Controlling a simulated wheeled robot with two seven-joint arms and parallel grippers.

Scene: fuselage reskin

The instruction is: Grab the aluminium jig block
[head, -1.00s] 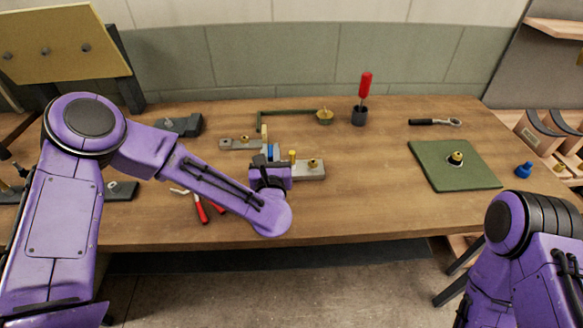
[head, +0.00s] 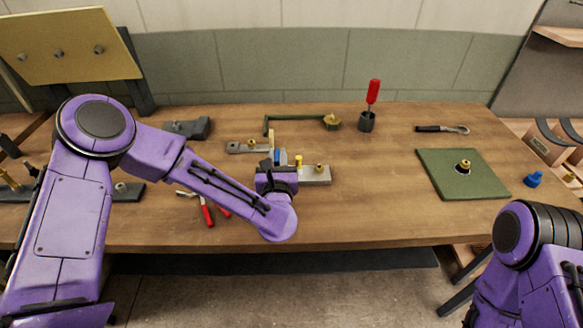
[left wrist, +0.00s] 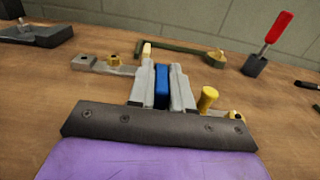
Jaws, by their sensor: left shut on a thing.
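The aluminium jig block shows as a grey metal piece with brass fittings (head: 316,176), right of my left gripper in the head view. A grey bar with a brass nut (head: 240,148) lies to the left; my gripper hides whether the two join. My left gripper (left wrist: 162,86) points away over the bench. Its two grey fingers are shut on an upright blue part (left wrist: 161,88), which seems to belong to the block. A yellow knob (left wrist: 208,98) stands just right of the fingers. My right gripper is out of view; only part of that arm shows.
A green bracket (head: 295,117) lies behind the block, and a red-handled tool (head: 373,92) stands in a dark holder. Red-handled pliers (head: 207,214) lie near my left forearm. A green mat (head: 445,183) lies at right. The bench between block and mat is clear.

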